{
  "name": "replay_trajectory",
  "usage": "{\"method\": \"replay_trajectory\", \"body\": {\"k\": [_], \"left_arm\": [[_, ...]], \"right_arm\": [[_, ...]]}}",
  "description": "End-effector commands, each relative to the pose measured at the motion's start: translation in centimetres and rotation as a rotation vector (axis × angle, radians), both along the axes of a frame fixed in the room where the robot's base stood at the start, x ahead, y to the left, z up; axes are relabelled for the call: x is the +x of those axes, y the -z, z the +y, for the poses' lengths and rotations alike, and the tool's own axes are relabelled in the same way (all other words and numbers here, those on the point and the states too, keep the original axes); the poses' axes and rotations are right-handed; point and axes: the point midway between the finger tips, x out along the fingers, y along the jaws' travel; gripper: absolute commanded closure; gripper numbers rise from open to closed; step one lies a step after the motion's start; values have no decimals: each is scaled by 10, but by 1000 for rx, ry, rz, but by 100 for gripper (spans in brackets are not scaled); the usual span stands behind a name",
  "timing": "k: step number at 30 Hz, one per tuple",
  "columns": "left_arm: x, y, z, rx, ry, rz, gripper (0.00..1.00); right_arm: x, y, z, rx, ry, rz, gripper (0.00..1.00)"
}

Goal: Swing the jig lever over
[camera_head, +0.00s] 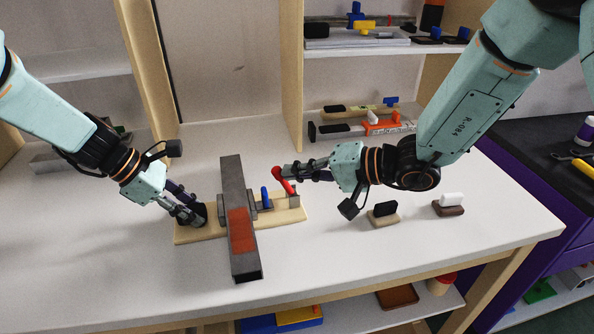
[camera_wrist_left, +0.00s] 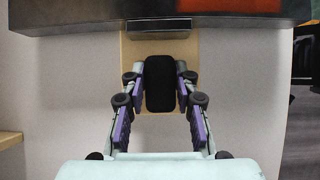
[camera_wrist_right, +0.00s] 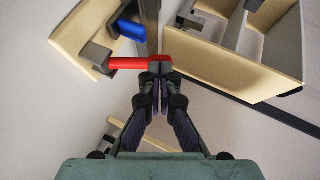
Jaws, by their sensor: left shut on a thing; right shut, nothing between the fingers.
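The jig has a pale wooden base (camera_head: 291,214) on the white table. Its red lever (camera_head: 282,179) stands tilted up near the right end, beside a short blue peg (camera_head: 266,197). A long grey bar (camera_head: 232,180) with an orange-red patch lies across the base. My left gripper (camera_head: 200,213) is shut on the black grip block (camera_wrist_left: 160,84) at the base's left end. My right gripper (camera_head: 290,172) is shut and empty, its fingertips at the upper end of the lever. In the right wrist view the tips meet the red lever (camera_wrist_right: 130,63); contact looks likely but is not certain.
Two small blocks with a black handle (camera_head: 385,209) and a white handle (camera_head: 452,199) stand to the right on the table. A wooden shelf rack (camera_head: 292,80) with several parts rises behind. The table is clear at the left and front right.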

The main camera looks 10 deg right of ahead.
Motion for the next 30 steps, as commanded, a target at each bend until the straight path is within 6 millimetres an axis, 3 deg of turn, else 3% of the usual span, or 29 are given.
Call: {"method": "replay_trajectory", "body": {"k": [12, 30], "left_arm": [[0, 0, 0, 1, 2, -1, 100], [0, 0, 0, 0, 1, 0, 100]], "right_arm": [[-1, 1, 16, -203, -2, -12, 100], [0, 1, 12, -212, 1, -13, 100]]}}
